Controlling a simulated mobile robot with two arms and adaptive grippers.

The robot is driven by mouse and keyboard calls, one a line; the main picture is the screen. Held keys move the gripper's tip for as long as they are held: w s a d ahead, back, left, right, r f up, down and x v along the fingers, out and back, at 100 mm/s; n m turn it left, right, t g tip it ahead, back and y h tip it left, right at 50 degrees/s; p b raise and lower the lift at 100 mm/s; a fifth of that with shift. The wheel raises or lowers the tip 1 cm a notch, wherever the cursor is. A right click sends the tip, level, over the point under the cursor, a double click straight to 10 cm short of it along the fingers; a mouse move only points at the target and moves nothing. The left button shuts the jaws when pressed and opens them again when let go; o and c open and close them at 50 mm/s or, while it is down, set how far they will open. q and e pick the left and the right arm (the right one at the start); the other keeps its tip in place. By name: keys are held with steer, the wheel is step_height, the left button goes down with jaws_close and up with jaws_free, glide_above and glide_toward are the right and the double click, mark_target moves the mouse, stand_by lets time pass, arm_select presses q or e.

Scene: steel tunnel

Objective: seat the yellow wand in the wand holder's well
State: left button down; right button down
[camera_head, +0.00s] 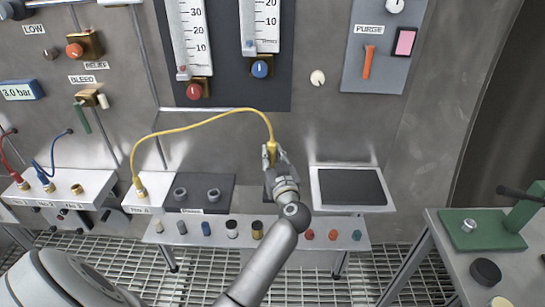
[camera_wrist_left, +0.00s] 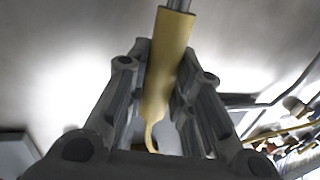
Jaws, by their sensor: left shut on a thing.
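My left gripper (camera_head: 271,165) is shut on the yellow wand (camera_head: 273,151) and holds it upright above the bench, left of the dark pad. In the left wrist view the wand (camera_wrist_left: 168,65) sits between the two fingers, with a metal tip at its top end. A yellow hose (camera_head: 200,114) runs from the wand to a white box (camera_head: 146,198) at the left. A dark block with two grey ring-like wells (camera_head: 197,208) stands beside that box, left of the gripper. I cannot tell for certain whether it is the wand holder. My right gripper is not in view.
A white-framed dark pad (camera_head: 351,187) lies right of the gripper. Several small caps (camera_head: 257,230) line the front shelf. A red hose and a blue hose (camera_head: 55,155) hang at the left. A side table with a green vise-like device (camera_head: 470,235) stands at the right.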

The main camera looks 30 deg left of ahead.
arm_select(q)
steer(key=shift+f, duration=0.15)
steer(key=c, duration=1.3)
jaws_free()
steer(key=shift+o, duration=0.2)
steer(key=p+v, duration=0.5)
steer(key=v, duration=0.7)
steer(key=shift+r+p, duration=0.25)
steer(key=shift+p, duration=0.15)
steer(key=shift+d, duration=0.1)
